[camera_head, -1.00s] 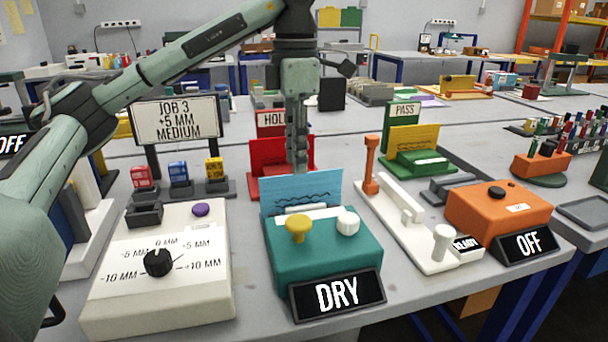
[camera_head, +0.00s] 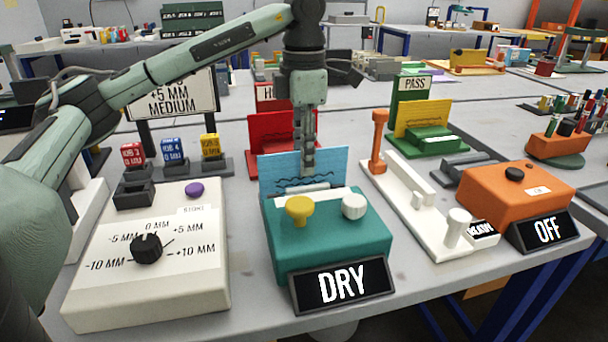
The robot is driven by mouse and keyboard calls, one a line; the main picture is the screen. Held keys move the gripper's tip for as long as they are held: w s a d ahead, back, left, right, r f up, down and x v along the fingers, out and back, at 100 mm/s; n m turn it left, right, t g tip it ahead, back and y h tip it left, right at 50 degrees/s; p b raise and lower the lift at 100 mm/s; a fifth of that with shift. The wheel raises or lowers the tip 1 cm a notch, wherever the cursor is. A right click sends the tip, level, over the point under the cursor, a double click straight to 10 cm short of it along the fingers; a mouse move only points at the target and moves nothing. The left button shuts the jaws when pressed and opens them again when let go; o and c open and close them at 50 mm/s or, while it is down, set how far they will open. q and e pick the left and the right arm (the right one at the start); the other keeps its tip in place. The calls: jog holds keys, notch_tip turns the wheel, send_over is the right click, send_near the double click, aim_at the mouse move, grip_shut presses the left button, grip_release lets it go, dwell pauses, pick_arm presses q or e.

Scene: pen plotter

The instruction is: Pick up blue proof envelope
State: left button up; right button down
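The blue proof envelope (camera_head: 275,172) stands upright in a slot at the back of a teal box (camera_head: 330,232). It has a dark wavy line across its face. My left gripper (camera_head: 307,168) points straight down at the envelope's upper middle. Its fingertips overlap the card below its top edge, with a finger showing in front of it. I see the fingers nearly edge-on, so I cannot tell whether they are closed on the card. My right gripper is not in view.
The teal box has a yellow knob (camera_head: 299,209), a white knob (camera_head: 354,206) and a DRY sign (camera_head: 343,285). A white dial box (camera_head: 150,265) stands left, a white lever base (camera_head: 415,210) and orange box (camera_head: 515,195) right. A red holder (camera_head: 270,135) stands behind.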

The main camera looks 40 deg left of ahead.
pick_arm(q)
jog(key=shift+f, duration=0.3)
grip_shut()
jog(key=shift+r, duration=0.1)
